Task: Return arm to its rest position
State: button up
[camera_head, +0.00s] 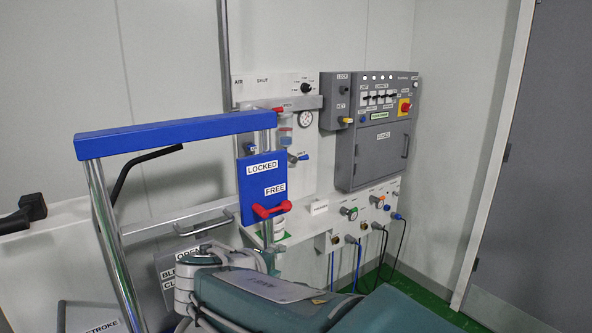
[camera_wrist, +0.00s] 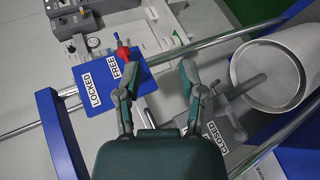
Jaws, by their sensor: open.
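My gripper (camera_wrist: 155,85) shows in the wrist view with its two fingers spread apart and nothing between them. In the head view my teal arm (camera_head: 265,300) lies across the bottom of the picture; the gripper's fingers cannot be made out there. Behind the arm, a blue plate (camera_head: 262,180) carries the labels LOCKED and FREE. A red handle (camera_head: 272,210) lies just below the FREE label. In the wrist view the blue plate (camera_wrist: 110,82) is up and left of the fingers, and the red handle (camera_wrist: 123,52) is at its edge. I see no contact with either.
A blue-topped frame with a chrome post (camera_head: 115,245) stands at left. A grey control cabinet (camera_head: 375,150) with a red knob hangs on the wall. Hoses and cables run below a white panel. In the wrist view a white drum (camera_wrist: 275,75) and a chrome rail lie at right.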

jog(key=s+d+f+m+g, duration=0.1)
jog(key=s+d+m+g, duration=0.2)
jog(key=d, duration=0.6)
jog(key=s+d+f+m+g+y, duration=0.1)
jog(key=s+d+f+m+y, duration=0.1)
jog(key=s+d+m, duration=0.3)
jog(key=s+d+f+m+g+y, duration=0.1)
jog(key=s+d+f+m+y, duration=0.2)
jog(key=s, duration=1)
jog(key=d+f+m, duration=0.1)
jog(key=d+m, duration=0.1)
jog(key=d, duration=0.1)
jog(key=shift+f+g, duration=0.15)
jog(key=shift+g, duration=0.25)
